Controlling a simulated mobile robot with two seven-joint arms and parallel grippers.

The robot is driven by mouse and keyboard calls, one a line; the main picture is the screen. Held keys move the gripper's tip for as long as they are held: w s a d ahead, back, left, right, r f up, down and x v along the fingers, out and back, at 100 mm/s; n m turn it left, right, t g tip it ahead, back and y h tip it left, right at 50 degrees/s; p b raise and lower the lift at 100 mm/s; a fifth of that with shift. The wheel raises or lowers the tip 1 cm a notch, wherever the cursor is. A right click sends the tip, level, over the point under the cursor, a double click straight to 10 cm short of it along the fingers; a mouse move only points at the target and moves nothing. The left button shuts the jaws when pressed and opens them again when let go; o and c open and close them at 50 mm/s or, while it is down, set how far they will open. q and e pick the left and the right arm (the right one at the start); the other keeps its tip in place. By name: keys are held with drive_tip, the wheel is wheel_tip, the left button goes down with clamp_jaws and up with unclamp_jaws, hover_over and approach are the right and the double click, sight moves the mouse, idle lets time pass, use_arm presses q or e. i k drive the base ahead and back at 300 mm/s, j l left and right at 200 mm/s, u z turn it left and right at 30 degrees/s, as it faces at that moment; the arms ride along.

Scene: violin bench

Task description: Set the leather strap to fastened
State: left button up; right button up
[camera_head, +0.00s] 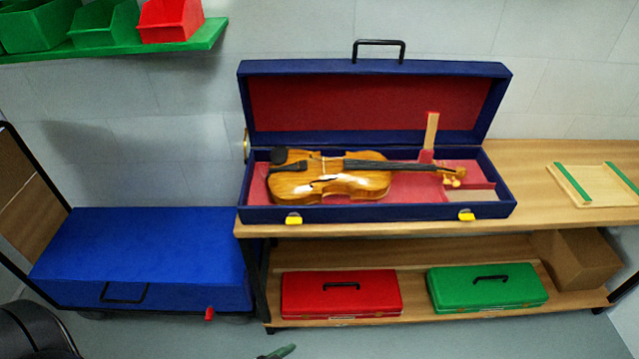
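The leather strap (431,131) is a tan strip standing upright behind the violin's neck, above a red block in the open case. It does not lie across the neck. The violin (332,181) lies on its back in the red-lined blue case (370,213), its scroll to the right. The case lid (370,68) stands open at the back. Two yellow latches (293,219) are on the case's front. Neither gripper can be made out in view.
The case sits on a wooden bench (560,160), with a green-edged tray (598,185) to the right. A red box (340,293), a green box (487,289) and a cardboard box (576,259) are on the lower shelf. A blue chest (150,250) stands left. Bins (170,20) hang upper left.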

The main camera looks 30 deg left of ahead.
sight(433, 117)
drive_tip(key=u, duration=0.8)
drive_tip(key=l+u, duration=0.6)
drive_tip(key=l, duration=0.25)
drive_tip(key=l+u, duration=0.1)
drive_tip(key=l, duration=0.35)
drive_tip(key=k+l+u, duration=0.1)
drive_tip(key=l, duration=0.8)
drive_tip(key=k+l, duration=0.15)
drive_tip(key=l, duration=0.65)
drive_tip(key=k+u, duration=0.05)
